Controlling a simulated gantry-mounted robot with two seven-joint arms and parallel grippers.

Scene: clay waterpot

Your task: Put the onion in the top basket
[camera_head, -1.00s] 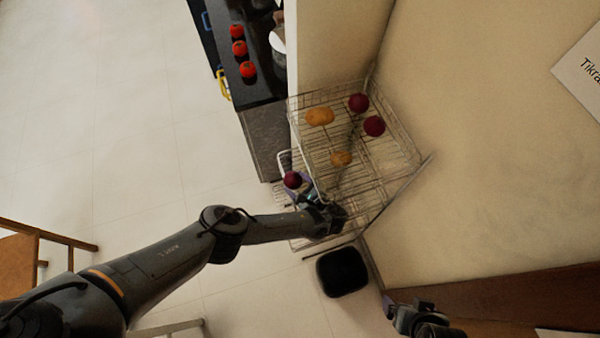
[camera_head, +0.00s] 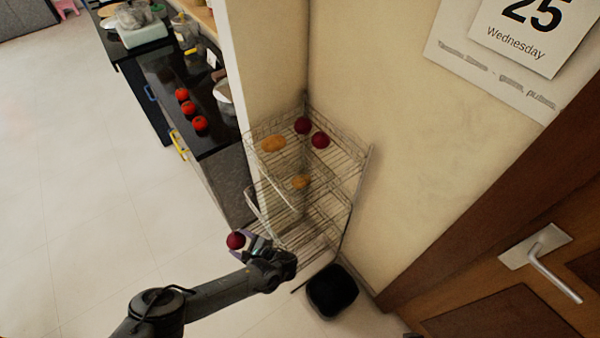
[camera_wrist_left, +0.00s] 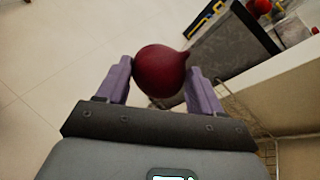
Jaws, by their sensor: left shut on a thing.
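A dark red onion (camera_head: 235,240) is held between the purple fingers of my left gripper (camera_head: 242,240). In the left wrist view the onion (camera_wrist_left: 160,71) sits between the two fingertips, its pointed tip to the right. The gripper is to the left of the wire rack, outside it and apart from the top basket (camera_head: 345,172). Two more red onions (camera_head: 302,125) (camera_head: 320,140) and a yellow-brown vegetable (camera_head: 273,144) lie in the top basket. A smaller yellow-brown one (camera_head: 300,182) shows near its front; its exact tier is hard to tell. My right gripper does not show clearly.
Lower wire tiers (camera_head: 300,225) stand under the top basket, against the wall corner. A black bin (camera_head: 331,291) is on the floor in front. A dark counter with red tomatoes (camera_head: 190,108) is to the left. The floor at left is clear.

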